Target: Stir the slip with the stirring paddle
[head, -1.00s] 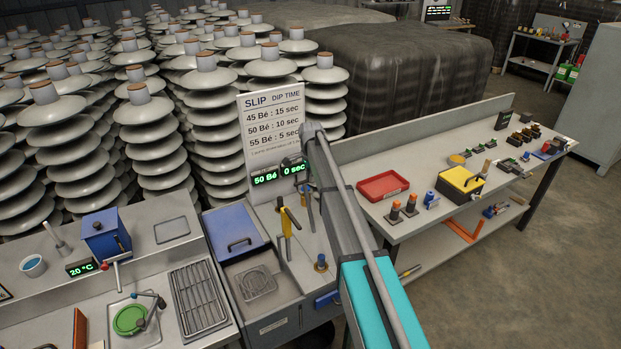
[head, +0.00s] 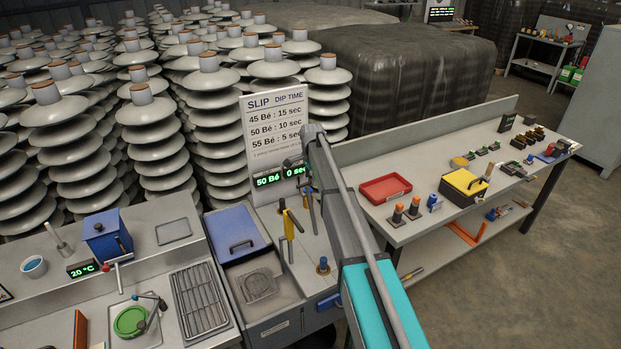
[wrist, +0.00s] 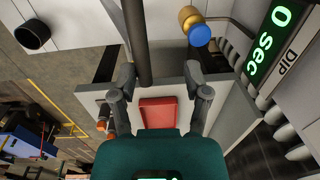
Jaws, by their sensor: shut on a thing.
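My gripper (wrist: 159,76) shows in the wrist view with a finger on each side. It is shut on a dark round rod (wrist: 139,42), which looks like the stirring paddle's shaft; the rod's far end is out of frame. I cannot tell the slip's surface clearly.
A display (head: 282,176) reads 50 Bé and 0 sec below the dip-time sign (head: 275,120). A red tray (head: 386,189) lies on the right bench. Insulator stacks fill the back left.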

